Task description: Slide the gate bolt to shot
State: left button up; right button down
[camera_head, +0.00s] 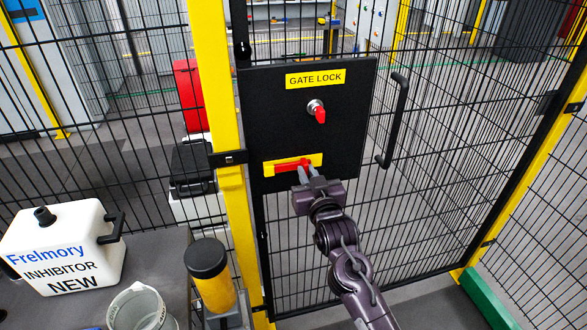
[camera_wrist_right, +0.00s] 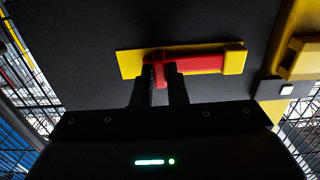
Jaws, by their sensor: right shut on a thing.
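The gate bolt is a red bar (camera_head: 290,165) with a red knob on a yellow plate (camera_head: 314,158). The plate is fixed low on the black lock panel (camera_head: 265,110) under a "GATE LOCK" label. My right gripper (camera_head: 304,167) is shut on the bolt's knob, near the right part of the plate. In the right wrist view, the gripper fingers (camera_wrist_right: 162,82) stand on both sides of the red knob (camera_wrist_right: 160,66), and the bar (camera_wrist_right: 200,63) runs right to a yellow block (camera_wrist_right: 235,61). The black catch (camera_head: 229,158) is on the yellow post, left of the panel. My left gripper is not in view.
A red key switch (camera_head: 318,112) sits above the bolt, and a black pull handle (camera_head: 395,120) is to its right.

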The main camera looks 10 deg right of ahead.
jog(key=shift+s+a+p, duration=0.1)
jog(key=shift+a+p, duration=0.2)
jog(key=shift+a, duration=2.1)
jog(key=c, duration=1.2)
grip_release()
jog(key=shift+c, duration=0.2)
jog(key=shift+s+p, duration=0.8)
jog(key=shift+s, duration=0.05)
jog(key=p, duration=0.2)
send_near(285, 169)
jog(key=shift+w+r, duration=0.1)
jog(key=shift+w, duration=0.05)
